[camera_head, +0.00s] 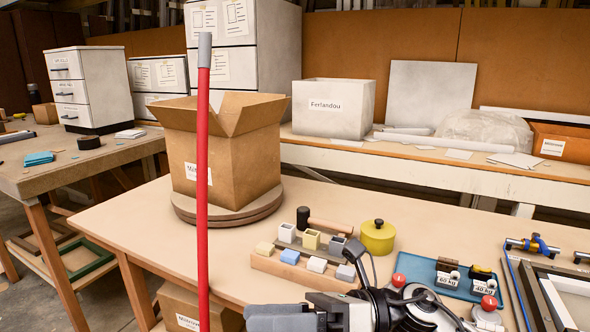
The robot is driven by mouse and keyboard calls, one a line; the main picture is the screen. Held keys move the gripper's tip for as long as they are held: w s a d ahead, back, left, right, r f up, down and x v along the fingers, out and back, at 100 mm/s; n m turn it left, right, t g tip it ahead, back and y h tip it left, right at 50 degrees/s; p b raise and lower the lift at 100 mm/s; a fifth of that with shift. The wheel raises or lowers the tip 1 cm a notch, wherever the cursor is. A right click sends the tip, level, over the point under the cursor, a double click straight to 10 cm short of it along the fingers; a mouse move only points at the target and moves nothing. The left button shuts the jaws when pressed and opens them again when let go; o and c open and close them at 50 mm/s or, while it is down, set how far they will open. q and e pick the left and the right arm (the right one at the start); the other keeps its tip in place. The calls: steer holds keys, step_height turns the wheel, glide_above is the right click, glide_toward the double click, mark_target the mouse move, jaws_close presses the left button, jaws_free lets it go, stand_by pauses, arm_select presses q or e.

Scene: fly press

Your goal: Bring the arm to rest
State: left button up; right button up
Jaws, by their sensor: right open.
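A long red bar (203,180) with a grey tip stands nearly upright in the foreground, left of centre. Its lower end runs out of the bottom of the picture, so what it is fixed to is hidden. My right gripper (312,316) is at the bottom edge, right of the red bar and apart from it in the picture. It is open, with nothing seen between its fingers, and is partly cut off by the frame. My left gripper is not in view.
An open cardboard box (225,165) stands on a round turntable (200,217) on the table. A wooden block holder (290,272), a yellow pot (378,237) and a blue tray (415,266) with weights lie near my right gripper. Bare tabletop (130,228) shows at the left.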

steer(key=w+d+f+m+t+h+p, duration=0.15)
steer(key=d+f+m+t+h, duration=0.3)
steer(key=m+t, duration=0.85)
steer(key=w+d+f+m+t+h, duration=0.4)
steer(key=m+t, duration=0.4)
steer(key=m, duration=1.2)
steer(key=s+d+f+m+g+h, duration=0.3)
steer(key=s+f+m, duration=0.3)
steer(key=f, duration=0.2)
steer(key=s+d+f+m+g+h+p, duration=0.1)
steer(key=s+d+f+m+g+h, duration=0.3)
steer(key=s+f+m, duration=0.3)
steer(key=shift+d+f, duration=0.6)
steer(key=shift+f, duration=0.2)
steer(key=shift+h, duration=0.25)
